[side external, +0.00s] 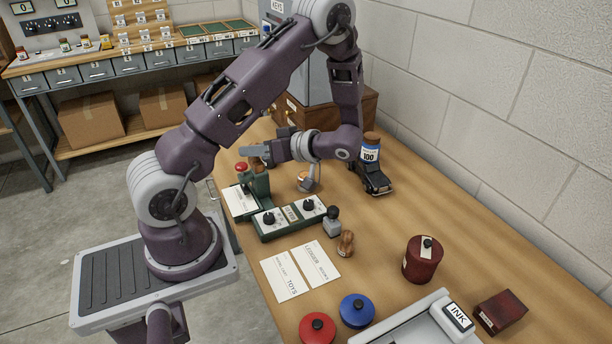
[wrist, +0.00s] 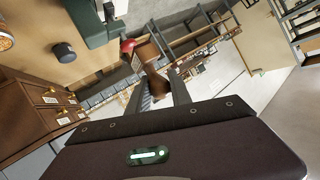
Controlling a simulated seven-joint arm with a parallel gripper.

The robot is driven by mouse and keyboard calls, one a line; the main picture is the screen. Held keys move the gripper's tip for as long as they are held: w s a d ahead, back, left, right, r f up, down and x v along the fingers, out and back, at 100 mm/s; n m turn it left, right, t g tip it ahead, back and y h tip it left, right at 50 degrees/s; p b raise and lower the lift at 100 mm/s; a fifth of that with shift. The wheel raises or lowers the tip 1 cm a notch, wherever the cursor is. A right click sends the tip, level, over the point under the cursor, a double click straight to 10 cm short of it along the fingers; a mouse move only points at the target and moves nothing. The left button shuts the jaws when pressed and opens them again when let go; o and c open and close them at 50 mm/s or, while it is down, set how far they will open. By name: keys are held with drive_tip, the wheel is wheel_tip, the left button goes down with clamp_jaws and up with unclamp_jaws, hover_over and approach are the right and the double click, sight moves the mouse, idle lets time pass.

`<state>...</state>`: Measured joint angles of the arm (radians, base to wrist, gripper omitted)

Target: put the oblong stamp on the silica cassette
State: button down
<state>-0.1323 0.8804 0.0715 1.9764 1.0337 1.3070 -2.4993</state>
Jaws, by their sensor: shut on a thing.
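My gripper (side external: 250,151) is above the desk's left part, behind the green device with the red button, and points left. In the wrist view its fingers (wrist: 160,84) are shut on a brown, wood-coloured block, which I take as the oblong stamp (wrist: 147,56). The stamp is tilted in the picture; its far end is near the red button. Two other stamps stand on the desk: one with a grey base and dark knob (side external: 332,222), one wooden (side external: 346,243). I cannot tell which thing is the silica cassette.
The green device (side external: 290,216) with dials stands close to my gripper. A black toy car (side external: 372,178) and a jar labelled 100 (side external: 370,148) are right. A dark red tin (side external: 422,260), a dark red box (side external: 500,312), and red and blue lids (side external: 357,310) are in front.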

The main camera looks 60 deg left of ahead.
drive_tip(key=w+a+r+m+t+y, duration=0.1)
drive_tip(key=w+a+r+m+t, duration=0.1)
drive_tip(key=w+m+t, duration=0.3)
drive_tip(key=w+a+r+m+t, duration=0.1)
drive_tip(key=w+a+r+t, duration=0.15)
drive_tip(key=w, duration=0.35)
drive_tip(key=w+a+r+m+t+y, duration=0.1)
drive_tip(key=w+a+r+m+t, duration=0.1)
drive_tip(key=w+a+m+t, duration=0.3)
drive_tip(key=shift+n+g, duration=0.9)
drive_tip(key=shift+g, duration=0.05)
drive_tip(key=f, duration=0.6)
drive_tip(key=d+f, duration=0.1)
drive_tip(key=f, duration=0.6)
drive_tip(key=d+f, duration=0.1)
drive_tip(key=f, duration=0.5)
drive_tip(key=shift+w+d+f, duration=0.15)
drive_tip(key=shift+w, duration=0.2)
drive_tip(key=c, duration=1.2)
unclamp_jaws()
drive_tip(key=shift+o, duration=0.2)
